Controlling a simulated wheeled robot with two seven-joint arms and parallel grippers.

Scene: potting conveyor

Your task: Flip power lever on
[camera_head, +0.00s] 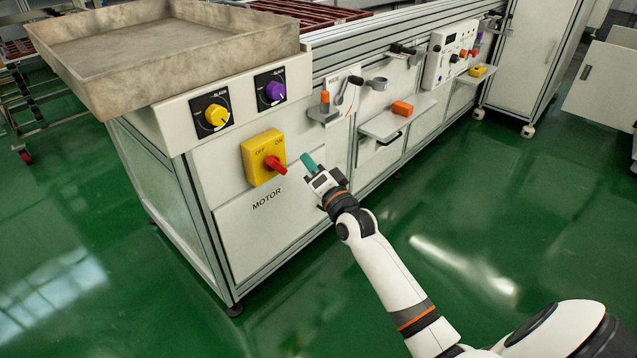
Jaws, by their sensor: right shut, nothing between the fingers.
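The power lever is a red handle (274,164) on a yellow switch box (256,152) with OFF and ON marks, fixed to the white cabinet panel above the word MOTOR. The red handle points to the lower right, on the ON side of the box. My right gripper (309,162), with teal fingertips, is shut and empty. It is just right of the red handle in the picture, with a small gap between them. I cannot tell how far the fingertips are from the panel. My left gripper is not in view.
A yellow knob (216,115) and a purple knob (274,91) are above the switch box. A grey tray (170,60) overhangs the cabinet top. The green floor (480,200) is clear.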

